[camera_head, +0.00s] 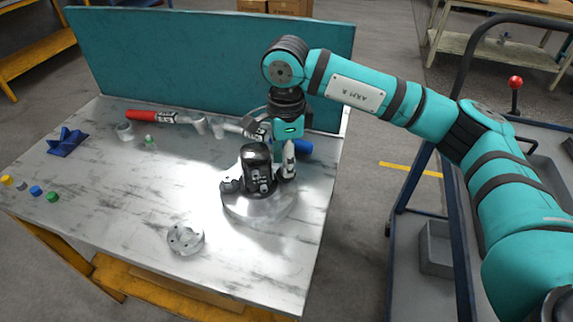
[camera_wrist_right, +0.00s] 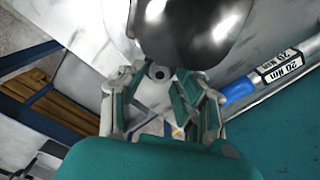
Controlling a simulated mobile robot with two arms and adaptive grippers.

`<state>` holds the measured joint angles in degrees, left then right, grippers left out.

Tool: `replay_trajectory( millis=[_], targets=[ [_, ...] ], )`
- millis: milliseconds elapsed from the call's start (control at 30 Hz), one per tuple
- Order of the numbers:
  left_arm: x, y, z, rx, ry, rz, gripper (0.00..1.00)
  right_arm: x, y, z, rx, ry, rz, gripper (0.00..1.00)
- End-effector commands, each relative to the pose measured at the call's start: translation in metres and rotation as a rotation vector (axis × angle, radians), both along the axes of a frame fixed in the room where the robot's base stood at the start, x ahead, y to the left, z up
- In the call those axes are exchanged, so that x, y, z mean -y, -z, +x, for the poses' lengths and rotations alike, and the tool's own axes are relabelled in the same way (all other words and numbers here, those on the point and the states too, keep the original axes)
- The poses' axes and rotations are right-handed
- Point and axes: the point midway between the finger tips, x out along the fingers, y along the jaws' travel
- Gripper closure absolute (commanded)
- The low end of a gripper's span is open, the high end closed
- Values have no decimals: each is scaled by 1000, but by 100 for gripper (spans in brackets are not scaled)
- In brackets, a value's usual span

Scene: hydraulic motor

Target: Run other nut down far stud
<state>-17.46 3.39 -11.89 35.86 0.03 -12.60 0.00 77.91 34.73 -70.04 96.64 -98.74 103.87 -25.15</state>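The black hydraulic motor (camera_head: 257,165) stands upright on a round metal base (camera_head: 240,207) on the bench. Its dark rounded body (camera_wrist_right: 195,30) fills the top of the wrist view. My right gripper (camera_head: 288,172) points down close beside the motor's right side. In the wrist view, the right gripper's fingers (camera_wrist_right: 158,78) stand on either side of a small grey part with a dark round centre (camera_wrist_right: 158,71). I cannot tell whether this is a nut or a stud end, or whether the fingers press on it. The far stud is not clearly seen. My left gripper is not in view.
A red-handled wrench (camera_head: 150,116) and a blue-handled wrench (camera_head: 305,147) lie behind the motor. A metal flange (camera_head: 185,238) lies at the front. A blue part (camera_head: 67,142) and several small coloured pieces (camera_head: 36,191) are at left. A teal panel (camera_head: 210,55) closes the back.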

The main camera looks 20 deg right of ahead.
Motion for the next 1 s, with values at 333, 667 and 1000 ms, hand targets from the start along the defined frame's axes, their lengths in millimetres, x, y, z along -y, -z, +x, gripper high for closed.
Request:
replay_trajectory(
  millis=[333, 667, 1000],
  targets=[
    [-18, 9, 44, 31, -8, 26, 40, 0, 3, 0, -1, -451, -1, 67],
    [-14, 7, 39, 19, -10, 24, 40, 0, 3, 0, -1, -482, 0, 67],
    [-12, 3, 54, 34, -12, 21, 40, 0, 1, 0, -1, -481, 0, 67]
  ],
)
